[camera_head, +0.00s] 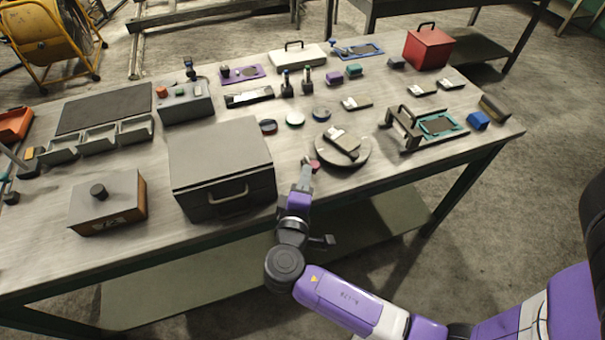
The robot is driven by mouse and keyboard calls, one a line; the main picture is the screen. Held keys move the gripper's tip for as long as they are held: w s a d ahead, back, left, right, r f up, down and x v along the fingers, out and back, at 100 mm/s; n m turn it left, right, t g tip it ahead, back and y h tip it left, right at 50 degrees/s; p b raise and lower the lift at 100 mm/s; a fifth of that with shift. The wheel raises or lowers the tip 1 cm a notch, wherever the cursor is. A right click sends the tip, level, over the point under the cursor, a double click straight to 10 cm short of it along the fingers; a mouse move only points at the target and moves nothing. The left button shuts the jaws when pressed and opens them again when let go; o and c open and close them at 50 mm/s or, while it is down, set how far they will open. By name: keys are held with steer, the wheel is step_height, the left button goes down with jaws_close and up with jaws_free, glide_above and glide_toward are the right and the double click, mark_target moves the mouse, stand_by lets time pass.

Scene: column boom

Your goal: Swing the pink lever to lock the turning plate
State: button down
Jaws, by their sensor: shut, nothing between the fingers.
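The turning plate (360,155) is a round grey disc on the workbench, with a dark and light block on top of it. A small pink piece, which looks like the pink lever (315,164), shows at the plate's left front edge.
A large grey box with a handle (222,160) stands close left of my gripper. A teal-framed fixture with a handle (437,126) is to the right. Several small round discs (295,119) lie behind. The bench's front edge (380,178) runs just right of my arm, with bare bench there.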

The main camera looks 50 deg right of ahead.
steer(key=shift+s+d, duration=0.1)
steer(key=shift+s, duration=0.05)
steer(key=n+t+y, duration=0.1)
steer(key=s+d+n+t+y, duration=0.1)
steer(key=s+n+t, duration=0.1)
steer(key=t, duration=0.1)
steer(key=shift+d+n+y, duration=0.3)
steer(key=shift+y, duration=0.1)
steer(key=d+n+t+y, duration=0.1)
steer(key=y, duration=0.1)
steer(key=s+d+n+t+y, duration=0.1)
steer(key=n+t+y, duration=0.1)
steer(key=shift+s+d+b, duration=0.25)
steer(key=shift+d+b, duration=0.05)
steer(key=shift+d, duration=1.15)
